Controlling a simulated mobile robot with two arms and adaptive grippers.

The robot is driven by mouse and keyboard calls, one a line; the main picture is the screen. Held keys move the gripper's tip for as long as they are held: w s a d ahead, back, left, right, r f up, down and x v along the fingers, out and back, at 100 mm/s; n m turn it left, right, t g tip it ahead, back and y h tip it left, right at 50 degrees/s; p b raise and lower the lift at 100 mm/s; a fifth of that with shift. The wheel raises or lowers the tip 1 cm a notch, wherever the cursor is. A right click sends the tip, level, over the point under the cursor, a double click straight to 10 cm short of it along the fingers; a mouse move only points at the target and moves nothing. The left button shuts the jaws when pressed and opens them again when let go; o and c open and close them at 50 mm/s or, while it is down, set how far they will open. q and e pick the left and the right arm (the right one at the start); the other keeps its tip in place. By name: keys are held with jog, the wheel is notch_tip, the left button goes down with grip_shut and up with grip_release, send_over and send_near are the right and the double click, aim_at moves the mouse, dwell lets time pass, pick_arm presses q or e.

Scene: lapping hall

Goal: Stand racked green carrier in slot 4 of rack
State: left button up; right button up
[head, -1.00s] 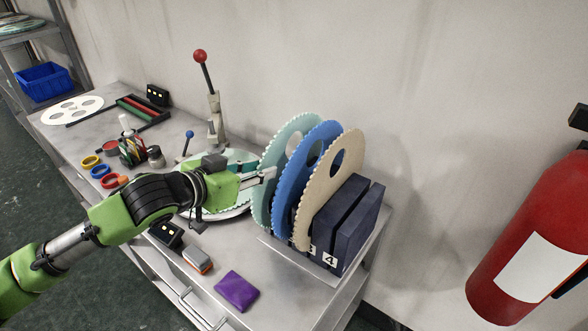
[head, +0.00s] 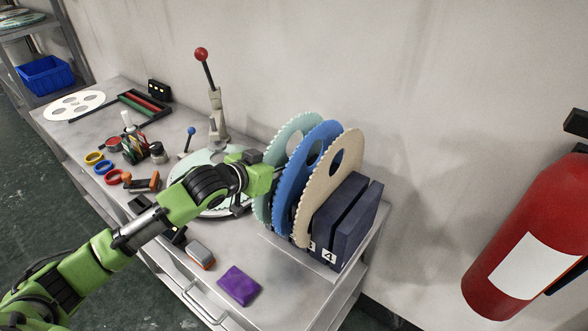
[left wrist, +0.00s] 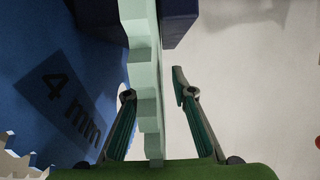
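The pale green toothed carrier (head: 292,128) stands upright at the left end of the dark navy rack (head: 352,222). A blue carrier (head: 322,132) and a beige carrier (head: 338,172) stand beside it to the right. The label "4" (head: 330,257) marks the rack's right end, where the gap between the navy blocks is empty. My left gripper (head: 276,172) is at the green carrier's near edge. In the left wrist view, the green carrier (left wrist: 146,60) lies between its open fingers (left wrist: 157,92), with a clear gap on the right side. My right gripper is out of view.
A round lapping plate (head: 212,208) and a red-knobbed lever (head: 203,56) stand left of the rack. A purple cloth (head: 239,285) and a grey-orange block (head: 200,255) lie in front. The wall is close behind. A fire extinguisher (head: 535,235) is at right.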

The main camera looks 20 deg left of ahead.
pick_arm(q)
grip_shut()
jog(key=shift+r, duration=0.2)
jog(key=shift+r, duration=0.1)
